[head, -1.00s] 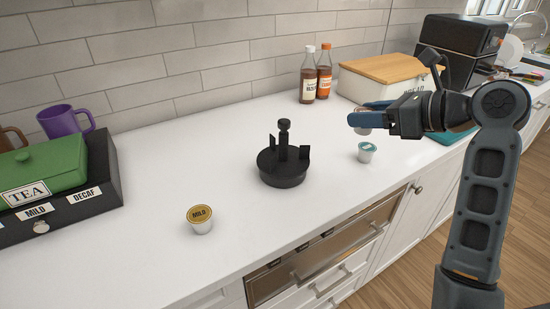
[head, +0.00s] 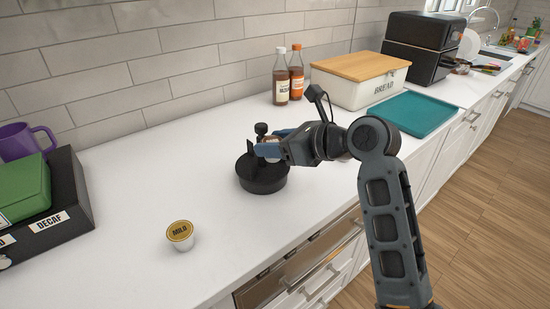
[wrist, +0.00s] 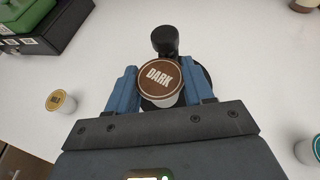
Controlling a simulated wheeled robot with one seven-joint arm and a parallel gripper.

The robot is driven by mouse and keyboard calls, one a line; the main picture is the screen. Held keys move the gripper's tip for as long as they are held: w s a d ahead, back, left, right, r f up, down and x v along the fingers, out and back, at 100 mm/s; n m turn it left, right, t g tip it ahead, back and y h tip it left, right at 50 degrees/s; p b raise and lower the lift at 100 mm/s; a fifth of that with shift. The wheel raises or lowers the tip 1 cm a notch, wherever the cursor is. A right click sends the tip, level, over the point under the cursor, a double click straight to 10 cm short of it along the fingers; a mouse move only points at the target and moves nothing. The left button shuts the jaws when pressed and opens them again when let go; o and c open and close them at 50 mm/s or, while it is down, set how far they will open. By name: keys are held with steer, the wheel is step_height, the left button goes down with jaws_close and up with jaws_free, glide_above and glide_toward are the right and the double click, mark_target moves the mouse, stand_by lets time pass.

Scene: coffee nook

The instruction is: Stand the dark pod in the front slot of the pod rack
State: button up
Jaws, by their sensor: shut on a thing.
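The dark pod (wrist: 160,82), with a brown lid reading DARK and a pale cup, is held between the blue fingers of my gripper (wrist: 163,88) in the wrist view. The black round pod rack (head: 263,182) stands on the counter in the head view, with upright dividers and a central knob. My gripper (head: 268,145) is over the rack's right side, beside the knob, shut on the pod. In the wrist view the rack's knob (wrist: 165,42) shows just beyond the pod, and the pod covers part of the base. I cannot tell whether the pod touches a slot.
A MILD pod (head: 180,233) stands front left of the rack. A teal-lidded pod (wrist: 308,150) shows at the wrist view's right edge.

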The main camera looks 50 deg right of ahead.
steer(key=shift+f, duration=2)
steer(key=o, duration=0.7)
steer(key=shift+f, duration=0.15)
steer(key=shift+s+r, duration=0.1)
steer(key=shift+r, duration=0.1)
steer(key=v, duration=1.1)
steer(key=shift+s+r, duration=0.15)
steer(key=shift+s, duration=0.25)
